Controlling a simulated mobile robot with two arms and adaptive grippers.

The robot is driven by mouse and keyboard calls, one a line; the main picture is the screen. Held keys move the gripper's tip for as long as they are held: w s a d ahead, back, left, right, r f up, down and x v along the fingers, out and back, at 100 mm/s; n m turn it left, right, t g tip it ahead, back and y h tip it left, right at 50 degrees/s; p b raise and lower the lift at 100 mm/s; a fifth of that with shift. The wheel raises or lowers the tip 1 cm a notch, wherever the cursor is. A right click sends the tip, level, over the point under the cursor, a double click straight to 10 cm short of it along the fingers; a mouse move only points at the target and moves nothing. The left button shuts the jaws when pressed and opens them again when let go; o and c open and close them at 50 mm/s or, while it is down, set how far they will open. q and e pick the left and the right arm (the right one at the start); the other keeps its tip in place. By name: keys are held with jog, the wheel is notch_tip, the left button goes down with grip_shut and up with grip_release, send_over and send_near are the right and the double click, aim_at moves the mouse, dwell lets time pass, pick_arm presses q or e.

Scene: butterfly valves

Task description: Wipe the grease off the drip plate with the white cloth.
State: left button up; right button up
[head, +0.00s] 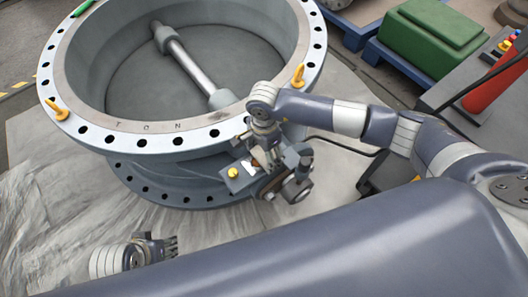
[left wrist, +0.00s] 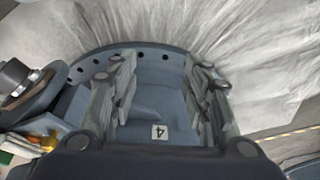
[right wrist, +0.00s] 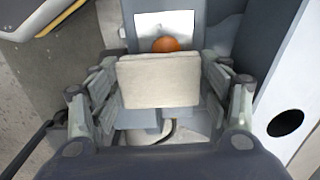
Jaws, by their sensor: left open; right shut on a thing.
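My right gripper (right wrist: 160,92) is shut on a cream-white folded cloth (right wrist: 158,82), which spans the gap between its fingers. Just beyond the cloth in the right wrist view is a bright white plate (right wrist: 150,20), apparently the drip plate. A rounded orange patch (right wrist: 165,44) lies at its near edge, partly hidden by the cloth; it may be the grease. I cannot tell whether the cloth touches the plate. In the head view my right gripper (head: 262,165) is low beside the valve's actuator. My left gripper (head: 175,246) is open and empty over the floor at lower left.
The large round valve (head: 175,137) fills the upper left, with orange lifting eyes on its flange. A yellow knob (head: 233,173) sits beside my right gripper. A green case (head: 425,38) and a red cone-like object (head: 488,88) stand at right. Floor at lower left is clear.

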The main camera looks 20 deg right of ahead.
pick_arm(q)
jog(key=shift+r, duration=0.3)
pick_arm(e)
jog(key=shift+f, duration=0.1)
pick_arm(q)
jog(key=shift+s+a+r, duration=0.1)
jog(key=shift+s, duration=0.05)
jog(key=shift+r, duration=0.25)
pick_arm(e)
jog(key=shift+f, duration=0.1)
pick_arm(q)
jog(key=shift+s+r, duration=0.25)
jog(key=shift+r, duration=0.05)
pick_arm(e)
jog(key=shift+f, duration=0.1)
pick_arm(q)
jog(key=shift+b, duration=0.3)
